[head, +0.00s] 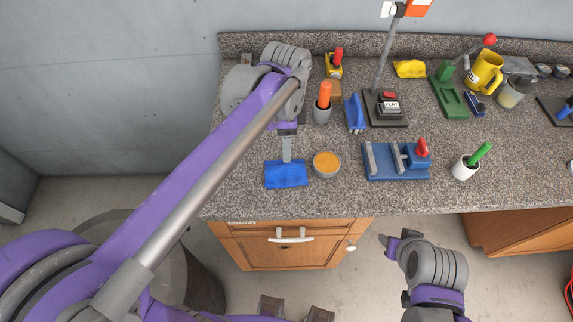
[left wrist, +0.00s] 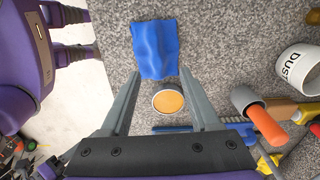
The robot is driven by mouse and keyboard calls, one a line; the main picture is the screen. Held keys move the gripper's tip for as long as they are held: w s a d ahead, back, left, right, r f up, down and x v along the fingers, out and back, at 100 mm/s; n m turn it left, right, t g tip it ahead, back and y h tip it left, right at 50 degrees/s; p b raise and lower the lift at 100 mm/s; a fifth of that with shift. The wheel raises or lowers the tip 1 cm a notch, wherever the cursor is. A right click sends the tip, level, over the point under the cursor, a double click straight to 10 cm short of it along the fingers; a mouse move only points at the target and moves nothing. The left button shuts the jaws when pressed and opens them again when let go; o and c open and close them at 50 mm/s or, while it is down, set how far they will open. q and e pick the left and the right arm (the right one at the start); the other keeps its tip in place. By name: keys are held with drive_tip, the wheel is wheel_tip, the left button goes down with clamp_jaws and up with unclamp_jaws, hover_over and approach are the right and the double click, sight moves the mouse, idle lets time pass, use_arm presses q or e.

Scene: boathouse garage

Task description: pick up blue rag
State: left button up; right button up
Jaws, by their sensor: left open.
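The blue rag (head: 286,174) lies flat on the speckled grey counter, near its front edge. In the left wrist view the rag (left wrist: 155,48) is slightly wrinkled and lies just beyond the fingertips. My left gripper (head: 287,158) reaches down over the counter at the rag's back edge in the head view. In the left wrist view its two fingers (left wrist: 160,74) are spread apart with nothing held between them. My right arm's end (head: 392,243) is low in front of the counter, away from the rag; its jaws are not clear.
A small round tin with orange contents (head: 327,163) stands just right of the rag. Counter left of the rag is clear.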

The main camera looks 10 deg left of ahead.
sight(286, 166)
use_arm(q)
drive_tip(key=shift+s+d+f, duration=0.1)
drive_tip(key=shift+s+f, duration=0.05)
drive_tip(key=shift+f, duration=0.4)
drive_tip(key=shift+s+f, duration=0.15)
drive_tip(key=shift+f, duration=0.4)
wheel_tip(286, 166, down, 6)
drive_tip(key=shift+s+r, duration=0.1)
drive_tip(key=shift+r, duration=0.05)
clamp_jaws()
